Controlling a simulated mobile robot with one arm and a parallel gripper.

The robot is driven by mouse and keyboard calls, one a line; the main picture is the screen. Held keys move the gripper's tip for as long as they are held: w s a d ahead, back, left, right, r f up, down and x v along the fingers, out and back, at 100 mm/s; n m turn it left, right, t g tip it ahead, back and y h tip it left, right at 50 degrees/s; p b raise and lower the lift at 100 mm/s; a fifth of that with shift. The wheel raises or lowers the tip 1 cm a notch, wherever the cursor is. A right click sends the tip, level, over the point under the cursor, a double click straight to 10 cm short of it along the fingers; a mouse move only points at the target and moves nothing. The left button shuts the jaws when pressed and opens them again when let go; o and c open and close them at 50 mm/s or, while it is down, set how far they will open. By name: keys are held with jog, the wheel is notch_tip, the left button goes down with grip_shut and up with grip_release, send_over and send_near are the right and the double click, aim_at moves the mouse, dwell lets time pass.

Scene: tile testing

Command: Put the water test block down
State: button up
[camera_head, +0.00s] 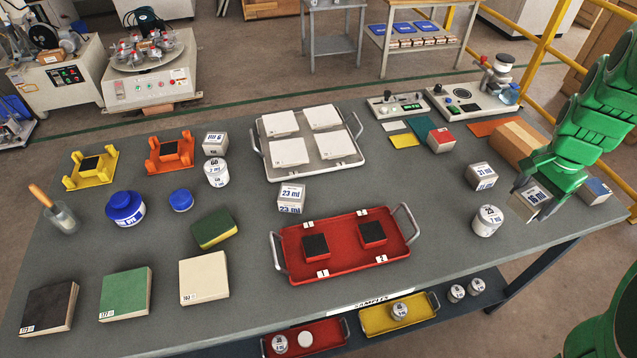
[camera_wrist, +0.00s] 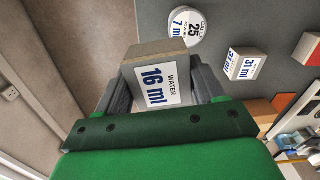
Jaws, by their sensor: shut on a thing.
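The water test block (camera_wrist: 160,82) is a small grey-beige block with a white label reading "WATER 16 ml" in the wrist view. My gripper (camera_wrist: 165,88) is shut on it, one finger on each side. In the head view my gripper (camera_head: 537,198) and the block (camera_head: 530,202) are at the right end of the grey table (camera_head: 400,270), near its right front edge. I cannot tell whether the block touches the table. A red tray (camera_head: 345,262) with two dark pads marked 1 and 2 lies at the front middle.
Near my gripper are a round 25 weight (camera_head: 487,220), a 31 ml block (camera_head: 481,176), a brown box (camera_head: 518,146) and a blue-topped block (camera_head: 595,190). A 23 ml block (camera_head: 291,198) stands behind the red tray. Bare table lies between the tray and the 25 weight.

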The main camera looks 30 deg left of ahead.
jog(key=s+a+n, duration=0.2)
jog(key=s+a, duration=0.2)
jog(key=a, duration=0.5)
jog(key=s+a+n, duration=0.2)
jog(key=s+a, duration=0.3)
jog(key=a, duration=0.5)
jog(key=s+a+n, duration=0.3)
jog(key=s+a, duration=0.2)
jog(key=a, duration=0.5)
jog(key=shift+s+a+r, duration=0.15)
send_near(358, 190)
jog(key=shift+s+d+f, duration=0.4)
jog(key=shift+s+f, duration=0.15)
jog(key=shift+w+a+f, duration=0.35)
jog(key=shift+w+f, duration=0.2)
jog(key=shift+f, duration=0.2)
jog(key=shift+w+f, duration=0.1)
jog(key=shift+f, duration=1.5)
jog(key=shift+f, duration=0.15)
jog(key=o, duration=1.3)
